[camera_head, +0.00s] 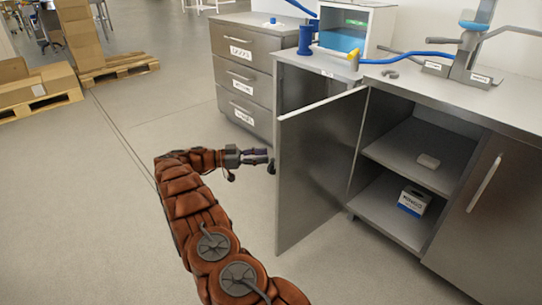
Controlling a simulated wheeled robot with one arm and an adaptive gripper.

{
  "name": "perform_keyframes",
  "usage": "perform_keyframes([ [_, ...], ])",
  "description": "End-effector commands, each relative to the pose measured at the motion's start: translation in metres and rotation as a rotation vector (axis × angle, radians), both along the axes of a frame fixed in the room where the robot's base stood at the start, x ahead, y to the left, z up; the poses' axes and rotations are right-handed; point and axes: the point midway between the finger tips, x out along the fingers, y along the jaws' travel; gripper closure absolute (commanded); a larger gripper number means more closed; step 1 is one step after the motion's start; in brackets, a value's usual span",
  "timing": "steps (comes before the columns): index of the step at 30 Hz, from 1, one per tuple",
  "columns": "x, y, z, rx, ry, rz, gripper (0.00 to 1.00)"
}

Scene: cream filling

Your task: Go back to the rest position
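My arm reaches forward from the bottom of the view and bends right at its end. My gripper (262,157) points right, close to the outer side of the open cabinet door (310,165) near its free edge. The fingers are small and dark, and whether they are parted or closed is unclear. No object shows in them. A black knob-like part (271,167) shows at the door's edge by the fingertips; I cannot tell whether they touch.
A drawer unit (242,83) stands behind the door. Boxes on pallets (40,98) are at upper left. The floor left of my arm is clear.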

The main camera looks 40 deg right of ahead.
Motion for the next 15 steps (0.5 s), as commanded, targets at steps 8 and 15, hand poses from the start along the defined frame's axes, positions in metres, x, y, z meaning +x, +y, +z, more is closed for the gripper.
perform_keyframes([
  [8,0.0063,0.0089,-0.0007,0.002,-0.001,0.000,0.61],
  [15,0.0063,0.0088,-0.0004,0.002,-0.001,0.001,0.61],
])
